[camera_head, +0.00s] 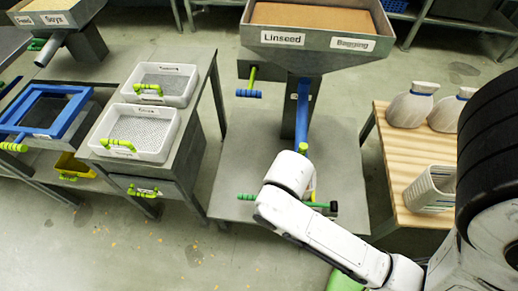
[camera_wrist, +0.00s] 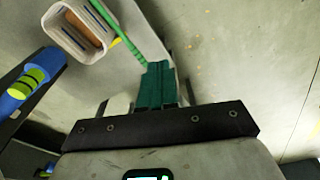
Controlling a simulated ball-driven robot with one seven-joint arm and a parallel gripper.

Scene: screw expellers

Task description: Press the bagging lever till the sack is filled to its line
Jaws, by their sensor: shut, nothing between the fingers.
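The bagging machine's metal hopper (camera_head: 314,62), labelled Linseed and Bagging, stands at upper centre in the head view. A lever with a blue grip (camera_head: 249,93) on a yellow-green stem hangs at its left. A blue tube (camera_head: 303,105) runs down below the hopper, its lower end behind my white arm. In the wrist view, an open white container, seemingly the sack (camera_wrist: 63,42), holds brown material at upper left; its fill line cannot be made out clearly. My gripper (camera_wrist: 156,66) has teal fingers, shut and empty, right of and below the sack.
A blue part with yellow-green bands (camera_wrist: 30,85) is at the left of the wrist view. A green rod (camera_wrist: 122,35) slants beside the sack. A wooden table (camera_head: 392,165) with pale sacks (camera_head: 410,105) stands right. Sieve trays (camera_head: 135,128) stand left.

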